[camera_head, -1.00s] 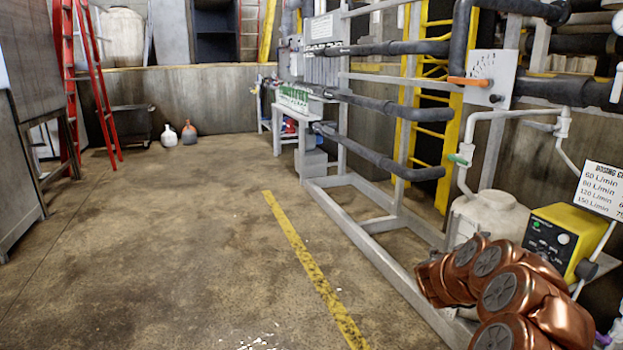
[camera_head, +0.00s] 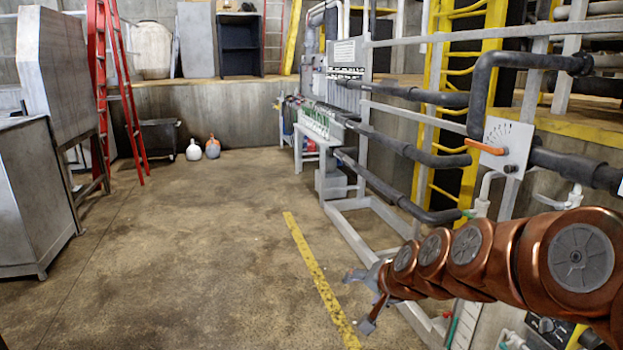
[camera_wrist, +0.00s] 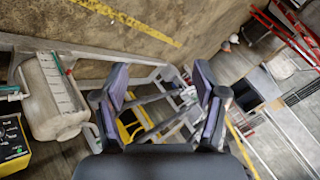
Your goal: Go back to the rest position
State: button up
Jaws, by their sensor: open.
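My gripper (camera_head: 361,300) is at the end of my copper-coloured arm, which reaches in from the right of the head view. It hangs above the floor beside the yellow floor line (camera_head: 322,283). In the wrist view my gripper (camera_wrist: 162,80) has its two fingers spread apart with nothing between them. Behind the gap the wrist view shows grey frame bars and a yellow ladder, apart from the fingers.
A grey pipe frame (camera_head: 364,150) with an orange-handled valve (camera_head: 486,147) stands close behind my arm. A white tank (camera_wrist: 50,97) and a yellow dosing box (camera_wrist: 13,143) are nearby. A metal cabinet (camera_head: 35,195) stands left. The middle floor is clear.

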jog(key=s+d+r+n+g+h+p, duration=0.1)
jog(key=s+d+r+n+g+p, duration=0.1)
jog(key=s, duration=1)
jog(key=s+d+r+n+g+h+p, duration=0.1)
jog(key=s+p, duration=0.5)
jog(key=s, duration=0.6)
jog(key=s+d+r+n+g+h+p, duration=0.1)
jog(key=s+d+r+n+g+p, duration=0.1)
jog(key=s+g, duration=0.5)
jog(key=s+d+r+p, duration=0.1)
jog(key=s+d+r, duration=0.1)
jog(key=s, duration=0.3)
jog(key=shift+s+r+n+h+p, duration=0.2)
jog(key=shift+r+n+h+p, duration=0.1)
jog(key=shift+h+p, duration=0.1)
